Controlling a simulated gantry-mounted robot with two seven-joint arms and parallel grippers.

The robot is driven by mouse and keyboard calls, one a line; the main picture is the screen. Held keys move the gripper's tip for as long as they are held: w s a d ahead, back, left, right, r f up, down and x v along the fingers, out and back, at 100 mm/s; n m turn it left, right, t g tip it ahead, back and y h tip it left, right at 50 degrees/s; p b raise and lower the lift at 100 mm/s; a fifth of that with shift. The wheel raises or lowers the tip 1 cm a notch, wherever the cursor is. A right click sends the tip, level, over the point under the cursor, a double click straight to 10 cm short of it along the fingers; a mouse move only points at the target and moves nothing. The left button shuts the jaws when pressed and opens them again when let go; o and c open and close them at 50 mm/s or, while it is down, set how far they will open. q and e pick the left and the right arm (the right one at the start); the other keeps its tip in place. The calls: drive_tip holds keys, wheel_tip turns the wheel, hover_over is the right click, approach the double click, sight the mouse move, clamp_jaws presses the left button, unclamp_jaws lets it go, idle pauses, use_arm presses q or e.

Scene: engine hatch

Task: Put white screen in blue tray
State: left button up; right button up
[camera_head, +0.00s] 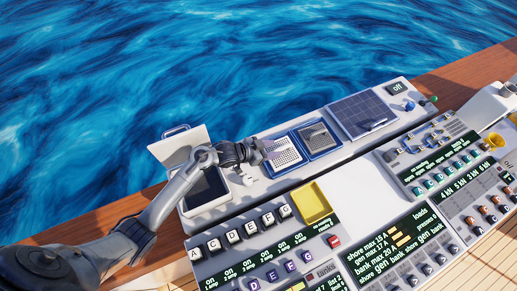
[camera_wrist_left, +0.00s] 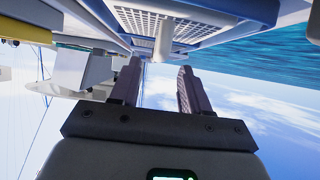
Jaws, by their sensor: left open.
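A white screen (camera_head: 282,152), a perforated plate, lies within a blue-edged tray (camera_head: 297,168) on the console in the head view. A second blue tray (camera_head: 335,150) beside it on the right holds a darker, greyish screen (camera_head: 316,136). My left gripper (camera_head: 264,151) is at the left edge of the white screen. In the left wrist view my gripper (camera_wrist_left: 157,88) is open, its fingers apart. A pale handle-like post (camera_wrist_left: 163,42) hangs from a white grid (camera_wrist_left: 198,28) beyond the fingertips; I cannot tell whether they touch. My right gripper is not in view.
An open hatch lid (camera_head: 178,146) stands behind my left forearm, with a dark opening (camera_head: 206,188) beside it. A solar-like panel (camera_head: 361,113) lies to the right. A yellow tray (camera_head: 312,203) and rows of switches are nearer. Water lies beyond the wooden rail (camera_head: 455,80).

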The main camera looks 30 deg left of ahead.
use_arm(q)
drive_tip(key=s+y, duration=0.1)
drive_tip(key=s, duration=0.3)
drive_tip(key=s+a+r+n+g+y, duration=0.1)
drive_tip(key=s+y, duration=0.1)
drive_tip(key=s, duration=0.3)
drive_tip(key=s+r+y, duration=0.1)
drive_tip(key=s, duration=0.4)
drive_tip(key=shift+s+a+r+n+g+y, duration=0.2)
drive_tip(key=shift+r+n+g+y, duration=0.1)
drive_tip(key=shift+n, duration=0.1)
drive_tip(key=s+r+n+g+y, duration=0.1)
drive_tip(key=s+r+g, duration=0.1)
drive_tip(key=s, duration=0.6)
drive_tip(key=s+r+n+g, duration=0.1)
drive_tip(key=s+r+g, duration=0.1)
drive_tip(key=s, duration=0.6)
drive_tip(key=shift+s+d+n+g+y, duration=0.25)
drive_tip(key=shift+n+g+y, duration=0.15)
drive_tip(key=shift+g, duration=0.1)
drive_tip(key=shift+r, duration=0.1)
